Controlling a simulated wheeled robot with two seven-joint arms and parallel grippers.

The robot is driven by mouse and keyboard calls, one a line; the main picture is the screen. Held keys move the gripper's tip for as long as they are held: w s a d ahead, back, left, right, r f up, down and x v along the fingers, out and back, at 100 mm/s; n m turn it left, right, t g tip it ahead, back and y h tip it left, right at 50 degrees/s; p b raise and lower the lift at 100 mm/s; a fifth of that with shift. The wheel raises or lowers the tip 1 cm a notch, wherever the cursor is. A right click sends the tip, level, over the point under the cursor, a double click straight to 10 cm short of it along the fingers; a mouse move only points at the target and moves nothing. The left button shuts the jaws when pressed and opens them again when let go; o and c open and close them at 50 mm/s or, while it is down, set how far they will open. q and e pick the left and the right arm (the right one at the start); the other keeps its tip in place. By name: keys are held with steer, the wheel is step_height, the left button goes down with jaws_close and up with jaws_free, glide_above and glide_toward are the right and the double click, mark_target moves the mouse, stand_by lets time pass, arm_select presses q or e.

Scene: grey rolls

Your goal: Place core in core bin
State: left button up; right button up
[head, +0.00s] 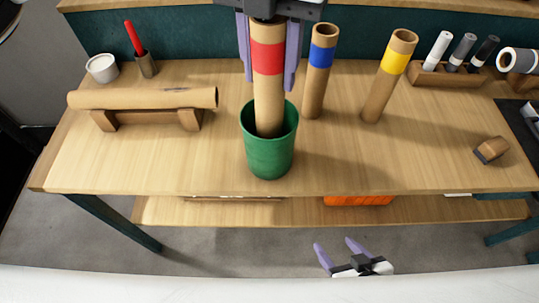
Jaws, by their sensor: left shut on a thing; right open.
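A brown cardboard core (267,95) with a red band is held upright. My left gripper (268,80) comes down from the top and is shut on the core's upper part, one purple finger on each side. The core's lower end is inside the mouth of a green bin (269,158) on the table. Whether the core touches the bin's floor is hidden. My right gripper (338,247) is open and empty, low in front of the table's front edge.
A blue-banded core (315,85) and a yellow-banded core (385,85) stand behind right. A roll (140,98) lies on a wooden cradle at left, near a white cup (102,68) and red-marker holder (147,66). A rack (450,75) stands far right. The front right is mostly clear.

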mark_target(270, 113)
arm_select(q)
step_height(270, 113, down, 6)
steer(key=shift+w+r+p, duration=0.1)
steer(key=shift+p, duration=0.3)
steer(key=shift+f, duration=0.7)
step_height(270, 113, down, 3)
steer(key=shift+f+p, duration=0.1)
steer(key=shift+p, duration=0.25)
arm_select(e)
steer(key=shift+w+r, duration=0.6)
steer(key=shift+r, duration=0.3)
arm_select(q)
steer(key=shift+f, duration=0.15)
steer(key=o, duration=0.7)
steer(key=shift+o, duration=0.5)
arm_select(e)
steer(key=shift+s+f, duration=0.15)
steer(key=shift+f, duration=0.1)
steer(key=shift+r, duration=0.1)
